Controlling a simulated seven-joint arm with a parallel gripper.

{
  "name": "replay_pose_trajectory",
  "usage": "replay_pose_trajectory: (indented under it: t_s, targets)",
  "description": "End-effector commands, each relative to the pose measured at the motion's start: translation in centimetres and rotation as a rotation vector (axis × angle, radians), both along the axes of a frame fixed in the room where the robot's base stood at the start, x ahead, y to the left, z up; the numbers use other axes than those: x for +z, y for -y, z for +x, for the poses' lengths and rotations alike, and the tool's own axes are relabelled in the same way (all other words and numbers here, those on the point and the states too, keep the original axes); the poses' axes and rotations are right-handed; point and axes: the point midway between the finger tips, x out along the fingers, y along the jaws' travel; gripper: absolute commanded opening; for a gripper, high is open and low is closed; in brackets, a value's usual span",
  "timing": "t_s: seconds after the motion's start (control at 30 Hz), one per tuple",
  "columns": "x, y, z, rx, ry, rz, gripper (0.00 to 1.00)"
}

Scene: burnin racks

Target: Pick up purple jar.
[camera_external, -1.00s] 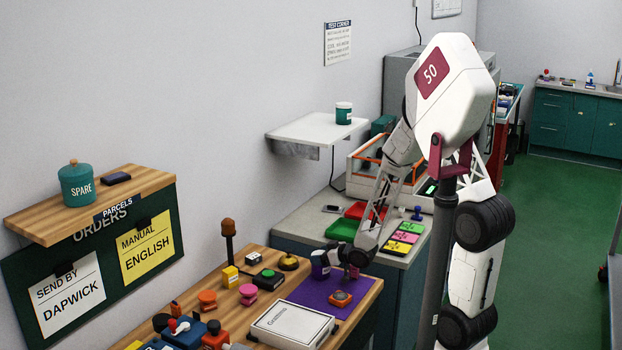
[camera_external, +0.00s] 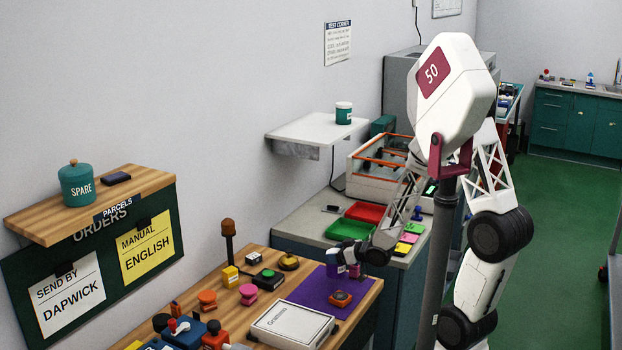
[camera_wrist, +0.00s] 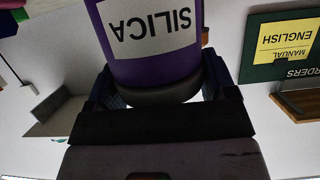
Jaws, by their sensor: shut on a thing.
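The purple jar (camera_external: 335,270) is at the back edge of the purple mat in the external view, partly hidden by my gripper (camera_external: 342,256). In the wrist view the jar (camera_wrist: 150,68) fills the upper middle, with a white label reading SILICA upside down. Its grey lid end (camera_wrist: 160,93) sits between the two fingers of my gripper (camera_wrist: 160,88). The gripper is shut on the jar at that end. I cannot tell whether the jar's base touches the surface.
Green (camera_external: 341,229) and red (camera_external: 364,212) trays lie on the grey counter behind. A white wall shelf (camera_external: 305,133) is above.

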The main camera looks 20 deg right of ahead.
Motion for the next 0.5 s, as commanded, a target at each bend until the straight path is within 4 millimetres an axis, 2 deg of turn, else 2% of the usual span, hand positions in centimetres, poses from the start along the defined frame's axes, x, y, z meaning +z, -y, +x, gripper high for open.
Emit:
replay_pose_trajectory:
  t_s: [0.2, 0.5]
  targets:
    - [0.4, 1.5, -3.1, -0.001, 0.002, 0.001, 0.48]
    - [0.7, 3.0, -6.1, -0.001, 0.001, 0.000, 0.48]
